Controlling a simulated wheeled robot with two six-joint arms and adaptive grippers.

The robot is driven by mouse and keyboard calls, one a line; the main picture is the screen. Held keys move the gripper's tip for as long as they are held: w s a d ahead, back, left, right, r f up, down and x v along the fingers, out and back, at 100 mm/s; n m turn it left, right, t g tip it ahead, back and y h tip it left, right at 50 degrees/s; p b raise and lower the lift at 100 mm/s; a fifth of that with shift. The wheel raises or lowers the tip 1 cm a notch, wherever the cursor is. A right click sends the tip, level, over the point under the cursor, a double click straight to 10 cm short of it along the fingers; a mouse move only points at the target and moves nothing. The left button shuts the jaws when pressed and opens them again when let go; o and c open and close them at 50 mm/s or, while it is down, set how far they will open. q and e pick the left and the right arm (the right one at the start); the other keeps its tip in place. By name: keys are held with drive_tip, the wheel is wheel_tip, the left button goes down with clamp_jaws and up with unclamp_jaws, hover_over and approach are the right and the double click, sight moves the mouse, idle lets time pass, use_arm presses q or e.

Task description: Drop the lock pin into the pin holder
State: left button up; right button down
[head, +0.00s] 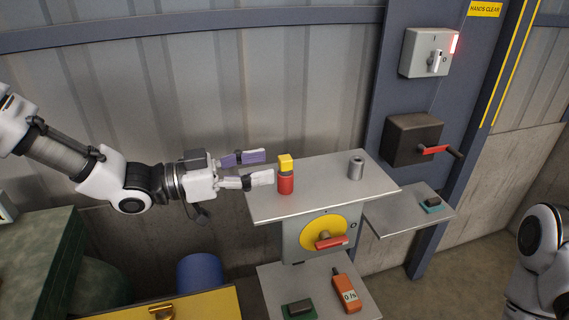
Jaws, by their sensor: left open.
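A small upright piece with a yellow block on top and a red cylinder below, which looks like the lock pin (286,183), stands on the grey metal shelf (315,202) near its left side. A short grey hollow cylinder, which looks like the pin holder (356,169), stands apart from it towards the right of the shelf. Its top opening faces up. My left gripper (268,167) is open, just left of the red and yellow piece, with its two fingers pointing right. Nothing shows between the fingers. My right gripper is out of view.
A yellow disc with a red handle (331,242) is below the shelf. An orange meter (346,294) lies on a lower shelf. A side shelf (400,218) is at right. A dark box with a red lever (413,139) and a switch box (428,52) are on the blue column.

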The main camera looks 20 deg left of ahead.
sight(279, 163)
use_arm(q)
drive_tip(key=w+d, duration=0.1)
drive_tip(key=w+d+f+p, duration=0.1)
drive_tip(key=w, duration=0.1)
drive_tip(key=w+d, duration=0.1)
drive_tip(key=w, duration=0.1)
drive_tip(key=shift+w+d+f+p, duration=0.15)
drive_tip(key=shift+d+f+p, duration=0.05)
drive_tip(key=shift+f+p, duration=0.15)
drive_tip(key=shift+d, duration=0.3)
drive_tip(key=shift+s+d+r, duration=0.1)
drive_tip(key=shift+s+r, duration=0.2)
drive_tip(key=shift+s, duration=0.2)
drive_tip(key=shift+w+a+f, duration=0.15)
drive_tip(key=shift+w+a, duration=0.05)
drive_tip(key=c, duration=0.9)
drive_tip(key=shift+w, duration=0.1)
clamp_jaws()
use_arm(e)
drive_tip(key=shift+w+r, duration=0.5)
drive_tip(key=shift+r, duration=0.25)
use_arm(q)
drive_tip(key=shift+d, duration=0.1)
